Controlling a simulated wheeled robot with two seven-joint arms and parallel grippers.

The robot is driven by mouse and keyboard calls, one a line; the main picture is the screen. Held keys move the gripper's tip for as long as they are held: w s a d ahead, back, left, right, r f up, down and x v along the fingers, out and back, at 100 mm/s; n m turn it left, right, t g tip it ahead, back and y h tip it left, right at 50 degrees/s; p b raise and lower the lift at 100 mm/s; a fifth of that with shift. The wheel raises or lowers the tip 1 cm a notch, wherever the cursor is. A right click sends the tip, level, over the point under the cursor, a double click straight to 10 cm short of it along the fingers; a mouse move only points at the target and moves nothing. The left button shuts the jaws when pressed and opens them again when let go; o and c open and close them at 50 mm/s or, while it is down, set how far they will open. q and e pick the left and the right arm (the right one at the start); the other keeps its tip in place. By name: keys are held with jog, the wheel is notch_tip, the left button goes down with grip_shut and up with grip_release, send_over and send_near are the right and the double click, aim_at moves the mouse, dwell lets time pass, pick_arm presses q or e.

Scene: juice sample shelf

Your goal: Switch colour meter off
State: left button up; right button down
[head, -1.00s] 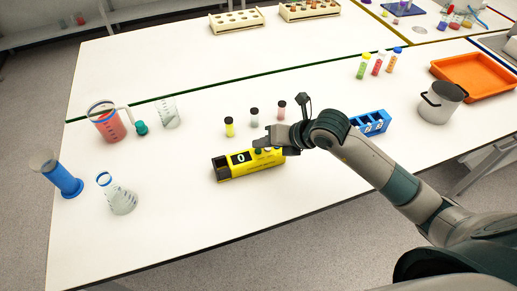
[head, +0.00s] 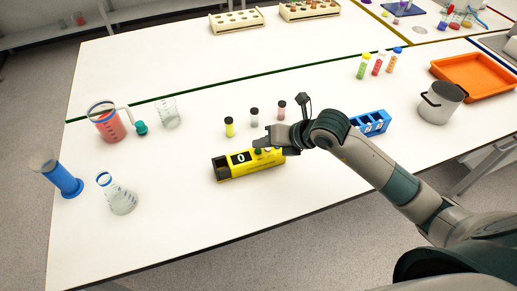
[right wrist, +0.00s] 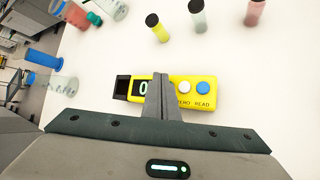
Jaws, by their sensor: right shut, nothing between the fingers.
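The yellow colour meter (head: 232,172) lies on the white table, its display lit and reading 0. In the right wrist view the meter (right wrist: 177,101) shows a black sample well at its left end, a white button (right wrist: 184,88) marked ZERO and a blue button (right wrist: 203,88) marked READ. My right gripper (head: 262,143) is shut and empty over the meter. In the right wrist view its closed fingers (right wrist: 158,80) cover the part between display and white button; whether they touch it I cannot tell. A green spot (head: 258,151) shows beside the fingers in the head view. My left gripper is out of view.
Three capped vials, yellow (head: 229,127), grey (head: 254,117) and pink (head: 281,110), stand behind the meter. A blue rack (head: 371,123) stands right of it. A flask (head: 121,199) and a red-filled beaker (head: 110,126) stand left. The table in front is clear.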

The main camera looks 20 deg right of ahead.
jog(key=shift+f, duration=0.15)
jog(key=shift+f+b, duration=0.3)
jog(key=shift+b, duration=0.15)
dwell(0.6)
jog(key=shift+r, duration=0.15)
jog(key=shift+r+p, duration=0.3)
jog(key=shift+r, duration=0.05)
dwell(0.3)
notch_tip(320, 180, up, 6)
jog(key=p, duration=0.4)
dwell(0.3)
jog(key=shift+s, duration=0.1)
dwell(0.5)
